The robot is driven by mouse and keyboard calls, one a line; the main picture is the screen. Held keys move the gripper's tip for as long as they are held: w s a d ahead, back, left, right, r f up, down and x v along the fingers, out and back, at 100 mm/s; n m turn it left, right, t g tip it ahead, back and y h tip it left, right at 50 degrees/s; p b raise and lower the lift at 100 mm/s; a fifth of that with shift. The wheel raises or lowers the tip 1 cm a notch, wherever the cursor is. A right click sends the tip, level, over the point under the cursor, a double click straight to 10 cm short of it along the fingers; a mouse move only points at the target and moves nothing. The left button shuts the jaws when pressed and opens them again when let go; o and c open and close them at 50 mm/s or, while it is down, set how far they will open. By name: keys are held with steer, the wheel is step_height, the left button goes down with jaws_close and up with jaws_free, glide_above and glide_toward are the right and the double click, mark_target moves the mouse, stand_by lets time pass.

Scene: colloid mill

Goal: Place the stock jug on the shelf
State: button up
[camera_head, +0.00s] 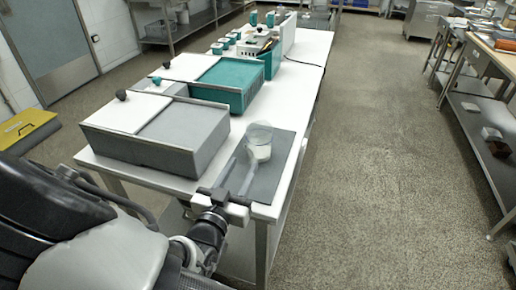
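The stock jug (259,133) is clear, with pale contents low in it. It stands upright on a dark grey mat (278,165) near the front right corner of the white table. My gripper (244,162) is low over the mat, just in front of the jug, with its fingers pointing towards it. The two fingers are apart with nothing seen held between them. Whether a fingertip touches the jug is unclear. Other shelves are on the right-hand bench (468,108). Which one is meant is not shown.
A grey lidded bin (190,140) and a teal lidded bin (236,78) stand left of and behind the jug. Teal-and-white containers (225,42) stand farther back. Right of the table, the floor is open. A yellow board (28,128) is at the far left.

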mark_target(250, 157)
steer(key=shift+w+d, duration=0.3)
steer(key=shift+w, duration=0.35)
steer(key=x, duration=0.1)
steer(key=b+x, duration=0.1)
steer(key=x, duration=0.2)
steer(key=shift+d+f, duration=0.25)
steer(key=shift+f, duration=0.1)
steer(key=shift+w+d+b, duration=0.1)
steer(key=shift+w+b, duration=0.2)
steer(key=shift+w, duration=0.2)
steer(key=shift+r, duration=0.1)
jaws_close()
